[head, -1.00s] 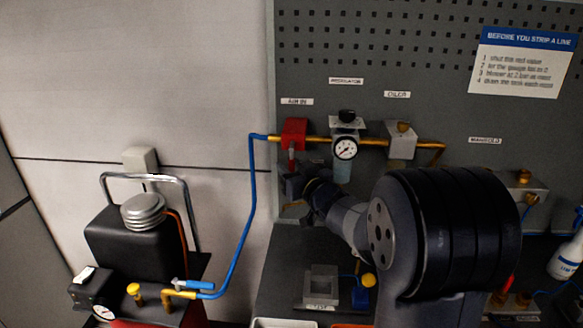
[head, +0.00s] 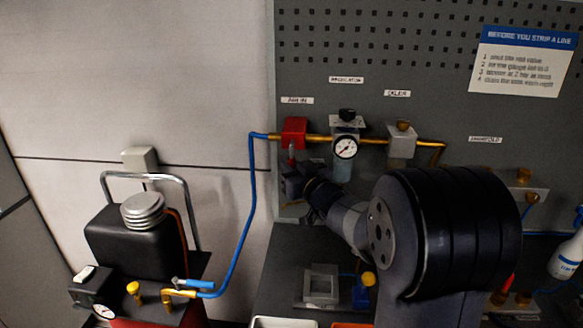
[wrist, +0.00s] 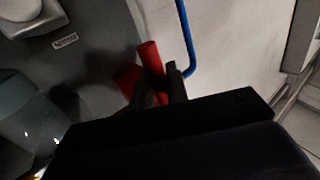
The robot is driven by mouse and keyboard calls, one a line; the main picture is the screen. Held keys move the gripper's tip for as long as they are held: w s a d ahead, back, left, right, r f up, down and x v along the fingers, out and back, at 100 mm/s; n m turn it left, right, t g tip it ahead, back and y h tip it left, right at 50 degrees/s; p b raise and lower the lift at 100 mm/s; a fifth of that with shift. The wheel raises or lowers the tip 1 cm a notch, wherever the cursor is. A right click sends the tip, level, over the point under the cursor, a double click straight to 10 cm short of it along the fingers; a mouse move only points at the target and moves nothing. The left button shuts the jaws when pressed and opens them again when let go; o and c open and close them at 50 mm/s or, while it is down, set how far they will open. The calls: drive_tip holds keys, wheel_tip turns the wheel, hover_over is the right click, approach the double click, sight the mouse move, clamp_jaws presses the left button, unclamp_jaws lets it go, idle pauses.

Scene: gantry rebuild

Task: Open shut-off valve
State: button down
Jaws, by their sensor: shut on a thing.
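The red shut-off valve (head: 293,131) sits on the brass pipe under the AIR IN label, where the blue hose joins. Its lever (head: 291,152) hangs down from it. My gripper (head: 291,176) is just below the valve, at the lever's lower end. In the wrist view, the red lever (wrist: 149,56) stands between the two dark fingers of my gripper (wrist: 160,85), which are shut on it. Part of the red valve body (wrist: 127,80) shows behind them. The lever's gripped end is hidden by the fingers and the dark gripper body.
A regulator with a round gauge (head: 345,148) and an oiler (head: 402,141) follow to the right on the pipe. A blue hose (head: 243,220) runs down left to a compressor (head: 130,240). A grey fixture (head: 321,284) is on the bench below my arm.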

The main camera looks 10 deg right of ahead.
drive_tip(key=shift+a+f, duration=0.1)
drive_tip(key=w+a+r+m+t+h+b, duration=0.1)
drive_tip(key=m+h+b, duration=0.5)
drive_tip(key=m+b, duration=0.6)
drive_tip(key=a+r+m+t+h+b, duration=0.4)
drive_tip(key=m+t+h+b, duration=0.1)
drive_tip(key=m+b, duration=0.6)
drive_tip(key=shift+w+r+m+h+b, duration=0.25)
drive_tip(key=shift+w+m+h+b, duration=0.15)
drive_tip(key=shift+m+h, duration=0.4)
drive_tip(key=shift+s, duration=0.1)
drive_tip(key=c, duration=1.5)
unclamp_jaws()
drive_tip(key=shift+d+r, duration=0.1)
drive_tip(key=shift+o, duration=0.2)
drive_tip(key=b+v, duration=0.2)
drive_tip(key=v, duration=0.8)
drive_tip(key=shift+s+f, duration=0.25)
drive_tip(key=shift+f, duration=0.05)
